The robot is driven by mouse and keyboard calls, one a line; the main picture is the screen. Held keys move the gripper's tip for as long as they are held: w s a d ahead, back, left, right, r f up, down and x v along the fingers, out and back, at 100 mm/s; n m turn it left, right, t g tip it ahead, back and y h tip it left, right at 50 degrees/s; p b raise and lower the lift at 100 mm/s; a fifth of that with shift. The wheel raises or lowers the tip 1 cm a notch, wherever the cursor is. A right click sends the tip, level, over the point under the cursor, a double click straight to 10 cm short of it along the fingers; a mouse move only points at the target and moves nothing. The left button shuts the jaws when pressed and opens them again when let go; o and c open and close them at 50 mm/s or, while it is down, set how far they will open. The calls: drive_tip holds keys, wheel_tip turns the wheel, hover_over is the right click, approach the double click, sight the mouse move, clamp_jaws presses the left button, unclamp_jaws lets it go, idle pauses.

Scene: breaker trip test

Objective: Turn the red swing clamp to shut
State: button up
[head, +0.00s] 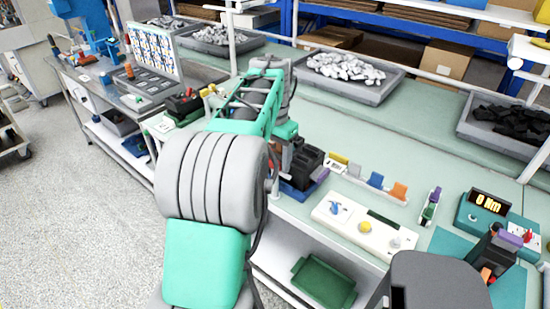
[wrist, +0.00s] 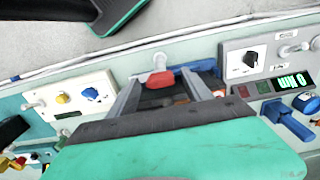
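In the wrist view, a red handle (wrist: 160,79), apparently the swing clamp's, shows between the tips of my gripper (wrist: 160,76). A blue part (wrist: 188,69) and some orange and dark parts lie behind and between the fingers. In the head view, my arm covers the gripper and most of the clamp's place. A dark block fixture on a blue base (head: 300,189) shows just right of my arm.
A white box with a blue knob and a yellow button (head: 355,224) stands right of the fixture. In the wrist view, a grey panel with a black knob (wrist: 250,58) and a blue lever (wrist: 287,121) are at the right.

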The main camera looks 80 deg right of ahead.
clamp_jaws()
idle(0.4)
drive_tip(key=shift+r+n, duration=0.1)
drive_tip(key=shift+n, duration=0.2)
drive_tip(key=n+p, duration=0.1)
drive_tip(key=n, duration=0.2)
drive_tip(key=shift+r+n+p, duration=0.1)
drive_tip(key=shift+n+p, duration=0.2)
drive_tip(key=n+p, duration=0.1)
drive_tip(key=n, duration=0.3)
drive_tip(key=n+p, duration=0.1)
drive_tip(key=n, duration=0.8)
drive_tip(key=shift+n+p, duration=0.3)
drive_tip(key=shift+p, duration=0.1)
drive_tip(key=shift+d, duration=0.1)
